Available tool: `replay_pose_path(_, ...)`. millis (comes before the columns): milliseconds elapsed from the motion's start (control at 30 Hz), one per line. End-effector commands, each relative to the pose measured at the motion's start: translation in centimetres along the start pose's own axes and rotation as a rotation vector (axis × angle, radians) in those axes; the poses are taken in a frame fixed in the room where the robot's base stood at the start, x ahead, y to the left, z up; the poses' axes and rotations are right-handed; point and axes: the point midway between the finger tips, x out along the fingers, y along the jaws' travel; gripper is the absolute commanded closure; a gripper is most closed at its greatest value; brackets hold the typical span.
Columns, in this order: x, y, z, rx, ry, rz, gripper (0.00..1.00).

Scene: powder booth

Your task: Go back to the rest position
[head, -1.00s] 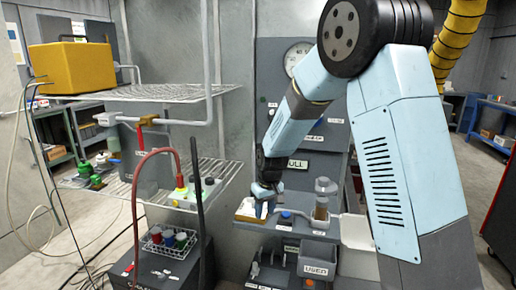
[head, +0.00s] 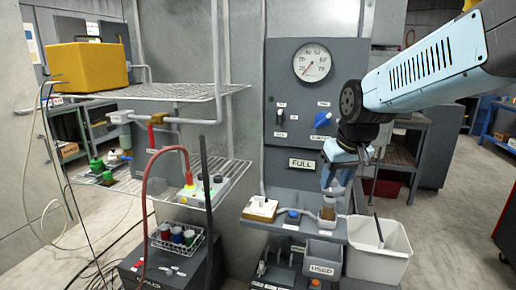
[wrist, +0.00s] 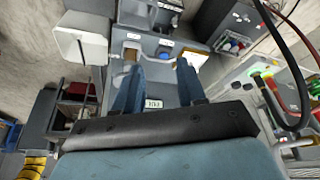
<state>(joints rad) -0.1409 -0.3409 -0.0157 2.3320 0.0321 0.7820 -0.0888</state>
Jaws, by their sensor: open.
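My gripper (head: 343,178) is open and empty in the head view, pointing down in front of the grey panel, above the right part of the small shelf. In the wrist view its two blue fingers (wrist: 158,88) are spread apart with nothing between them. The grey shelf (head: 283,226) below carries a white-topped block (head: 262,208), a blue-capped item (head: 292,217) and a brown jar (head: 328,209). The gripper appears above the jar, apart from it. My arm reaches in from the upper right.
A white bin (head: 379,262) with a dark stick in it stands right of the shelf. A grey box marked USED (head: 323,262) sits below. Wire racks (head: 165,93) with a yellow box (head: 88,67) are at left. A gauge panel (head: 290,80) stands behind.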

Motion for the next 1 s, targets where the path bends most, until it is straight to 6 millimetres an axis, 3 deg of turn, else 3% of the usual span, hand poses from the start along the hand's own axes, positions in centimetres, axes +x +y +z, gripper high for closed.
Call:
replay_pose_path(200,-3.9,1.3,4.6,0.069,0.052,0.030,0.60)
replay_pose_path(500,-6.8,2.2,10.4,0.150,0.107,0.071,0.60)
replay_pose_path(700,-7.4,2.3,12.1,0.175,0.121,0.084,0.60)
replay_pose_path(1000,-7.5,2.3,12.3,0.178,0.122,0.084,0.60)
